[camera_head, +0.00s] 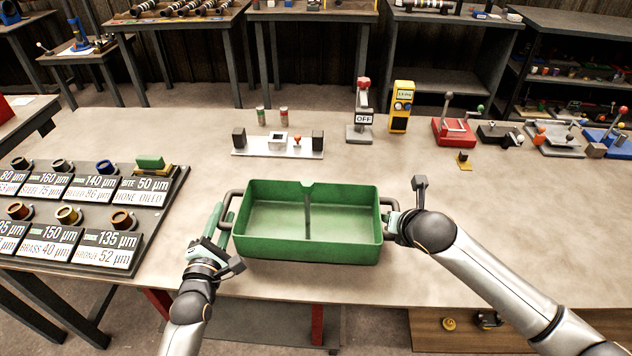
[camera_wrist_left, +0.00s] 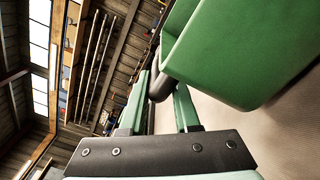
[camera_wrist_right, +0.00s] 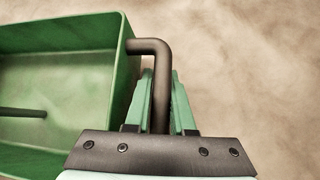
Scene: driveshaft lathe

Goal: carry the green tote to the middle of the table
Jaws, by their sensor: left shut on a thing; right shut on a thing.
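The green tote (camera_head: 310,246) is an open, empty box with a divider across its middle and a dark handle at each end. It is at the front middle of the table (camera_head: 480,220); I cannot tell whether it touches the surface. My left gripper (camera_head: 222,226) is shut on the tote's left handle (camera_wrist_left: 160,86), beside the tote's wall. My right gripper (camera_head: 392,222) is shut on the right handle (camera_wrist_right: 158,85), which runs between its green fingers. The wrist views also show the tote's green wall on the left side (camera_wrist_left: 240,50) and on the right side (camera_wrist_right: 125,70).
A rack of labelled rings (camera_head: 165,195) stands at the left. Behind the tote are a pale fixture plate (camera_head: 255,153), a switch post marked OFF (camera_head: 360,120) and a yellow meter (camera_head: 402,106). A red device (camera_head: 453,132) and other tools stand back right. The right front tabletop is clear.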

